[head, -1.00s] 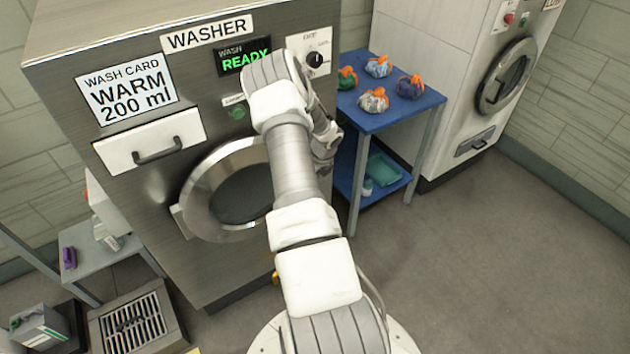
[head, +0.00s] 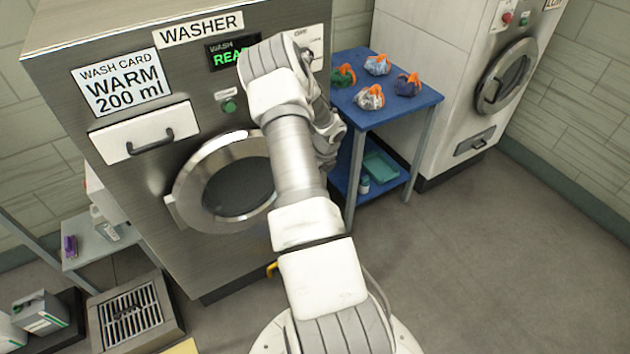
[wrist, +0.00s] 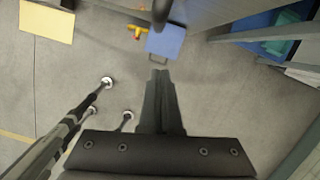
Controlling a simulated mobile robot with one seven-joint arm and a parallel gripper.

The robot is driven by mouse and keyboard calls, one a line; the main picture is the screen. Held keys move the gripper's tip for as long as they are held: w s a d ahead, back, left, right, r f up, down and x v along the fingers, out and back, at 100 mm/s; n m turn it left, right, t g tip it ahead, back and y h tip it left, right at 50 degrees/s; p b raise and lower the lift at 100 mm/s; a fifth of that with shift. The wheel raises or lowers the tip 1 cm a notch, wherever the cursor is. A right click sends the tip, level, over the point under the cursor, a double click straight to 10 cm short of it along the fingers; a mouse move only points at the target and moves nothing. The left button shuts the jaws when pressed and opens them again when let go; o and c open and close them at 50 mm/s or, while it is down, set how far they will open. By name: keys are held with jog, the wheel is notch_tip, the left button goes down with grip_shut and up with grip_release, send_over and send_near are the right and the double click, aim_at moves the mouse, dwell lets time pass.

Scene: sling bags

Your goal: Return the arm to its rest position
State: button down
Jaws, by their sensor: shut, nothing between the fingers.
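My arm rises through the middle of the head view, bent in front of the washer (head: 150,215). My gripper (wrist: 160,75) shows in the wrist view with its fingers together and nothing between them, pointing down above the grey floor. In the head view my gripper is hard to make out, as the arm hides much of it. The washer's round door (head: 195,180) looks shut, and my arm covers part of its right side. The washer's display is partly covered by my arm.
A blue table (head: 385,112) with several tied sling bags (head: 370,97) stands right of my arm. A white machine (head: 455,120) is behind it. A shelf (head: 95,250) and floor grate (head: 130,318) are at left. The floor at right is clear.

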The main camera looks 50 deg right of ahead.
jog(key=v, duration=0.7)
jog(key=shift+w+a, duration=0.1)
jog(key=shift+w, duration=0.05)
jog(key=w+a+r+m+t+h, duration=0.2)
jog(key=w+r+m, duration=0.15)
jog(key=r, duration=0.45)
jog(key=w+a+r+m+t+h, duration=0.1)
jog(key=w+a+r+m+t, duration=0.15)
jog(key=r+m, duration=0.45)
jog(key=w+a+r+m+t+h, duration=0.1)
jog(key=w+r+m+h, duration=0.2)
jog(key=r, duration=0.7)
jog(key=s+a+r+m, duration=0.4)
jog(key=a+r+m, duration=0.4)
jog(key=r+m, duration=0.1)
jog(key=s+a+m+g+y, duration=0.2)
jog(key=s+a+m+y, duration=0.4)
jog(key=s+a+m, duration=0.7)
jog(key=s+a+f, duration=0.1)
jog(key=s+a, duration=0.7)
jog(key=a, duration=0.4)
jog(key=shift+s+g, duration=0.2)
jog(key=shift+g, duration=0.15)
